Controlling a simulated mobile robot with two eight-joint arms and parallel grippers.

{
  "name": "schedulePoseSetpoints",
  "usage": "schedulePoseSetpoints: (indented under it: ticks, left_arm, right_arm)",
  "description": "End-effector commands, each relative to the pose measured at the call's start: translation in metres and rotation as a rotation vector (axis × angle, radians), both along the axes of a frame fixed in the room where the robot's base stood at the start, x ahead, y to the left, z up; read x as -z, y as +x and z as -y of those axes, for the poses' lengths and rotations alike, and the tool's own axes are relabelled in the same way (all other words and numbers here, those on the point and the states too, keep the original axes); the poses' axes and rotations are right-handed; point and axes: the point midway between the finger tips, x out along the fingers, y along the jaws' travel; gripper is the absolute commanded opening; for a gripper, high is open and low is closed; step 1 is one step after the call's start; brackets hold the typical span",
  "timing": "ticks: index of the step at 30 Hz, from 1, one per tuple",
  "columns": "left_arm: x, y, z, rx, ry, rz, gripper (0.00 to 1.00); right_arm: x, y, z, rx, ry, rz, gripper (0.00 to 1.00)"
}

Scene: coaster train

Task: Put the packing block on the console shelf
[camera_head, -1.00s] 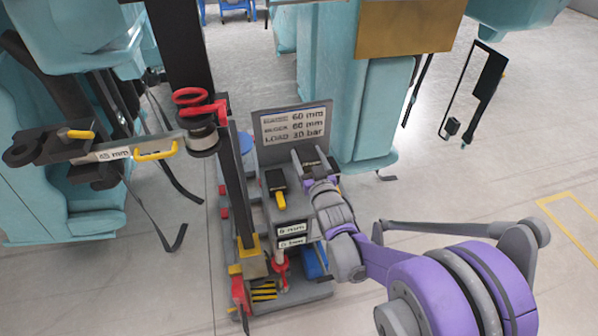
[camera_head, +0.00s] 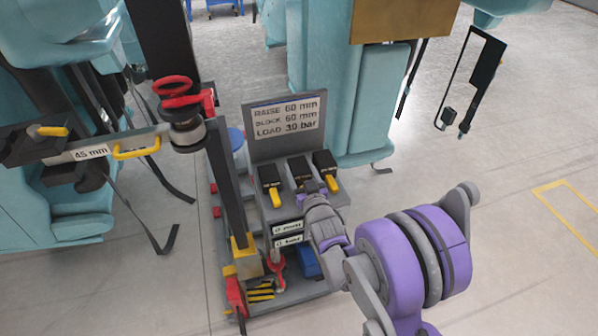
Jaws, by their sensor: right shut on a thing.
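The console (camera_head: 330,200) stands at the centre, with several features below a sign; its upper shelf carries a row of dark blocks. The left block (camera_head: 270,176) and the right block (camera_head: 324,162) stand there with yellow handles showing. Between them is the middle packing block (camera_head: 299,171), level with its neighbours. My right gripper (camera_head: 312,188) is shut on this block from the front and hides its handle. I cannot tell whether the block's underside rests fully on the shelf. My left gripper is not in view.
A sign (camera_head: 285,118) reads raise 60 mm, block 60 mm, load 30 bar. A 45 mm plate (camera_head: 92,152) juts in at left. Teal seats (camera_head: 372,105) hang behind. Floor at right is clear.

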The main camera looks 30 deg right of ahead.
Motion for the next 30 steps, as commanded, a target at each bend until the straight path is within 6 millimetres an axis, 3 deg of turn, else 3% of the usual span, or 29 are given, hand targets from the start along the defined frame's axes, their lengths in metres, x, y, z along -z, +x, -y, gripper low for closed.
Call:
schedulePoseSetpoints:
  ticks: [12, 13, 17, 27, 30]
  left_arm:
    - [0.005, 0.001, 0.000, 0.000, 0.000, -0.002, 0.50]
    - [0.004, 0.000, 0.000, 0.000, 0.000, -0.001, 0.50]
    - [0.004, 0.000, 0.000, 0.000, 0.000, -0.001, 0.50]
    - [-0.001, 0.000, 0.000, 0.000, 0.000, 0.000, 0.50]
    - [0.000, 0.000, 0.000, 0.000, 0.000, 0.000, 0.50]
  right_arm:
    - [0.006, 0.000, 0.000, 0.000, -0.001, 0.003, 0.00]
    - [0.006, 0.000, 0.000, 0.000, 0.000, 0.000, 0.75]
    - [0.006, 0.000, 0.000, 0.000, 0.000, 0.000, 0.99]
    - [0.000, -0.001, 0.000, 0.000, 0.000, 0.001, 1.00]
    - [0.002, -0.014, -0.003, 0.000, 0.000, 0.000, 1.00]
